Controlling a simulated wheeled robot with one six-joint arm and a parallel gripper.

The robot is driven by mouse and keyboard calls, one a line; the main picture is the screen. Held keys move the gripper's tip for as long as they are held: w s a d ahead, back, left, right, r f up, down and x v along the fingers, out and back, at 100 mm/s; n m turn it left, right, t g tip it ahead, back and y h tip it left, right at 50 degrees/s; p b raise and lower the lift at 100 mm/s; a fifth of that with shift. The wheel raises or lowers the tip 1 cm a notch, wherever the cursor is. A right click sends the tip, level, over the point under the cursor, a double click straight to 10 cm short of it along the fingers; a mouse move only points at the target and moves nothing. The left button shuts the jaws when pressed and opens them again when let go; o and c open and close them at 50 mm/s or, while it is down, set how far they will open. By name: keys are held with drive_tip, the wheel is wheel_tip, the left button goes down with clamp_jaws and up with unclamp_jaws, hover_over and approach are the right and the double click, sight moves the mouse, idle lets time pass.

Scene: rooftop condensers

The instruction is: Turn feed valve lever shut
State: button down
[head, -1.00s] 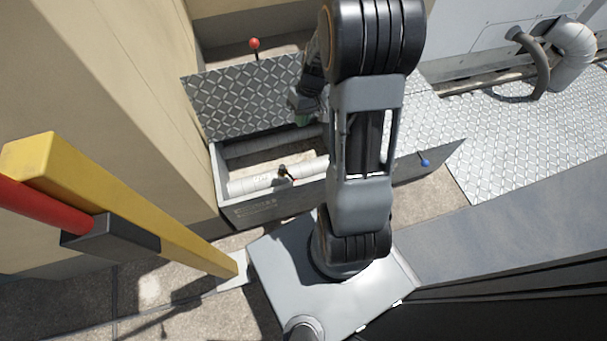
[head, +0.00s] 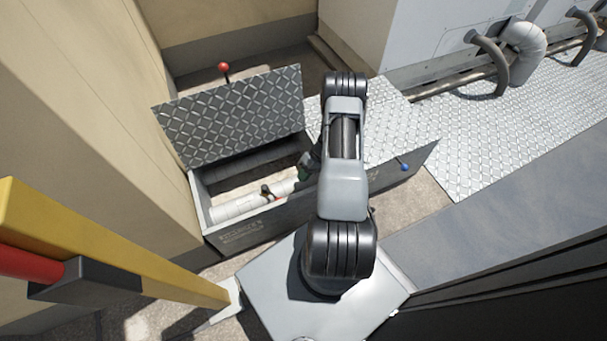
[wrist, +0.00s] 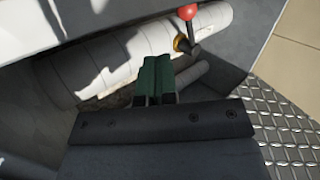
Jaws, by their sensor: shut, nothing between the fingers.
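The feed valve lever (wrist: 189,25) has a red knob on a dark stem and rises from a brass fitting on a pale wrapped pipe (wrist: 120,62) in the wrist view. In the head view the small valve lever (head: 267,190) shows on the pipe inside the open floor box. My gripper (wrist: 157,64) has green fingers, shut and empty. In the wrist view its tips are over the pipe, left of and below the lever, apart from it in the picture. In the head view my gripper (head: 304,173) is at the box opening, right of the lever, partly hidden by my arm.
The diamond-plate lid (head: 230,115) stands open behind the box (head: 265,232); a red knob (head: 223,67) shows at its top edge. A blue knob (head: 404,167) is at right. A yellow post (head: 130,250) with a red bar stands at left. Plate walkway (head: 480,130) lies right.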

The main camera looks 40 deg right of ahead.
sight(272, 195)
drive_tip(key=a+f+b, duration=0.2)
drive_tip(key=a+f, duration=0.3)
drive_tip(key=a, duration=0.3)
drive_tip(key=shift+b, duration=0.4)
drive_tip(key=shift+f, duration=0.15)
drive_tip(key=shift+s+a, duration=0.3)
drive_tip(key=shift+a, duration=0.1)
